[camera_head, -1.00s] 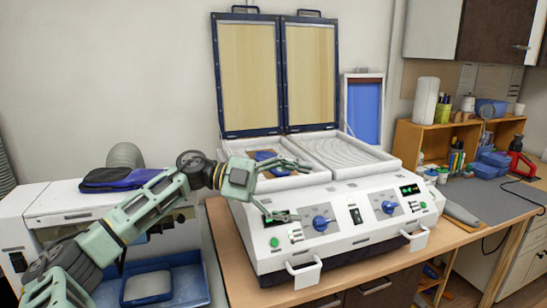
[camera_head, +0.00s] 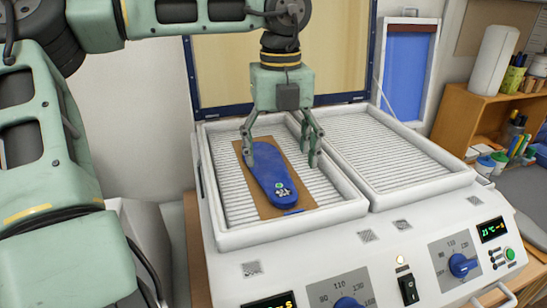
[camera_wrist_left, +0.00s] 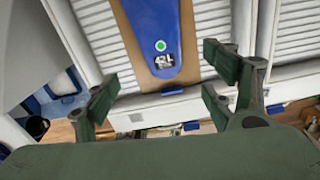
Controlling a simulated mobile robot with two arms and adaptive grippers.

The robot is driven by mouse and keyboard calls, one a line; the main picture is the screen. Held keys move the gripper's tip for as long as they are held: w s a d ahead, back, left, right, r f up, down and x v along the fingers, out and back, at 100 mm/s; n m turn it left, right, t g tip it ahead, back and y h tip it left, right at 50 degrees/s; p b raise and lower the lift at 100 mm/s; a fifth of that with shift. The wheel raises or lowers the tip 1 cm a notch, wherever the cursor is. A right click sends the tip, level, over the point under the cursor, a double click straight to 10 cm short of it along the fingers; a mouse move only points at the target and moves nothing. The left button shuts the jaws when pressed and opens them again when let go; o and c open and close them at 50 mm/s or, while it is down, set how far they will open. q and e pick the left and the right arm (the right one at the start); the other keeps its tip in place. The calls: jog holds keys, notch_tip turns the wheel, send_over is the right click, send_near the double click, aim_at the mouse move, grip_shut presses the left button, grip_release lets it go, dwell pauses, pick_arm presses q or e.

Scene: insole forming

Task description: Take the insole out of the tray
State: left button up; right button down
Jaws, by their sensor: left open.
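A blue insole (camera_head: 270,178) lies on a brown board (camera_head: 292,204) in the left tray (camera_head: 222,190) of the white machine. My left gripper (camera_head: 283,160) is open and points down over the insole's far part, one finger on each side of it in this view. I cannot tell whether the fingers touch it. In the left wrist view the insole (camera_wrist_left: 160,35) shows beyond the open fingers (camera_wrist_left: 165,95), on the brown board (camera_wrist_left: 190,72). My right gripper is not in view.
The right tray (camera_head: 455,182) is empty with a ribbed floor. The raised lid (camera_head: 236,70) stands behind the left tray. Knobs and displays line the machine's front panel (camera_head: 380,262). A wooden shelf (camera_head: 470,112) stands at the right.

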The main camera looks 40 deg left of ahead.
aim_at(278, 189)
pick_arm(q)
jog(key=shift+s+d+f+p, duration=0.15)
jog(key=shift+f+p, duration=0.15)
jog(key=shift+f, duration=0.3)
jog(key=shift+s+a+f+p, duration=0.15)
jog(key=shift+f+p, duration=0.1)
jog(key=shift+f, duration=0.35)
jog(key=f+p, duration=0.1)
jog(key=f, duration=0.1)
jog(key=w+f+p, duration=0.1)
jog(key=f, duration=0.1)
jog(key=shift+a+f, duration=0.2)
jog(key=shift+f, duration=0.35)
jog(key=shift+s, duration=0.15)
jog(key=shift+c, duration=1.3)
jog(key=c, duration=0.7)
jog(key=shift+c, duration=0.8)
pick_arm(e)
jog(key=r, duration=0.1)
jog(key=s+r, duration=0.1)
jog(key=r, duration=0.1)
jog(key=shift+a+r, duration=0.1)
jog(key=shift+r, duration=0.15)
pick_arm(q)
jog(key=shift+r, duration=0.1)
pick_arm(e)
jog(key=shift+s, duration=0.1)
